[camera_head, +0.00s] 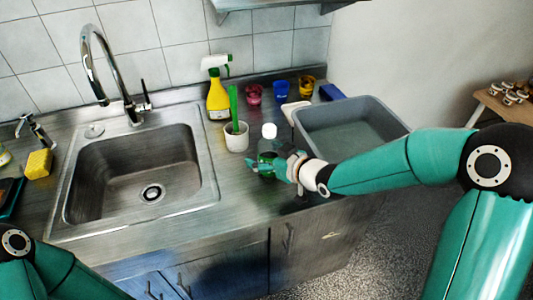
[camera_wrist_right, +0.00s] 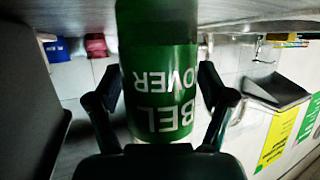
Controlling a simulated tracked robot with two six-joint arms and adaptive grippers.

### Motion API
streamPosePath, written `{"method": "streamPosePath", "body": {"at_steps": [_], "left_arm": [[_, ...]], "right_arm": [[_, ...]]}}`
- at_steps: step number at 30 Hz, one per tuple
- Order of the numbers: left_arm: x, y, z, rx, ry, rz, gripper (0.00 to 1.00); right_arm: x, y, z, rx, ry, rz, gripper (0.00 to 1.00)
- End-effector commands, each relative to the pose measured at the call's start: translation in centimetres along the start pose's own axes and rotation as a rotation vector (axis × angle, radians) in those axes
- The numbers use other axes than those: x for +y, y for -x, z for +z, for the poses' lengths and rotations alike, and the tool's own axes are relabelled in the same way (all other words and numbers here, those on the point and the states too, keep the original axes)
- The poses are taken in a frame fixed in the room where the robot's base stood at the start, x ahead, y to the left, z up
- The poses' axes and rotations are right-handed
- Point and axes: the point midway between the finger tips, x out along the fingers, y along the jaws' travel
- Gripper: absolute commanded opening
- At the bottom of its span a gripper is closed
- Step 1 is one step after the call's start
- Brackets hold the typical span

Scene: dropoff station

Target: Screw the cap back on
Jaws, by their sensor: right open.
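A green bottle (camera_head: 267,148) with a white cap (camera_head: 269,131) on its top stands upright on the steel counter, right of the sink. I cannot tell how tightly the cap sits. My right gripper (camera_head: 285,168) is at the bottle's right side, below the cap. In the right wrist view, the bottle's green label (camera_wrist_right: 160,85) appears upside down between the two fingers of the open gripper (camera_wrist_right: 160,75). Visible gaps separate the fingers from the bottle there; the cap is out of that view. Only links of my left arm show at the lower left; its gripper is out of view.
A grey bin (camera_head: 350,115) is right of the bottle, with several small coloured cups behind. The sink (camera_head: 140,175) lies to the left.

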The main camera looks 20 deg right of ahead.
Motion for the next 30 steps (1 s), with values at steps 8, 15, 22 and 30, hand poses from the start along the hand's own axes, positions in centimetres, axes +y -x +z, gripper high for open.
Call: {"method": "streamPosePath", "body": {"at_steps": [8, 15, 22, 30], "left_arm": [[0.1, 0.2, 0.0, 0.001, 0.000, 0.000, 0.60], [-0.1, -0.2, 0.0, 0.000, 0.000, 0.000, 0.60], [-0.1, -0.2, 0.0, 0.000, 0.000, 0.000, 0.60], [-0.1, -0.2, 0.0, 0.000, 0.000, 0.000, 0.60]], "right_arm": [[0.1, 1.1, -0.3, 0.002, 0.000, 0.002, 0.81], [0.1, 4.9, -0.3, 0.002, 0.000, 0.004, 0.81], [0.1, 7.4, -0.3, 0.001, 0.000, 0.002, 0.81], [0.0, 7.7, -0.2, -0.001, -0.001, 0.001, 0.81]]}}
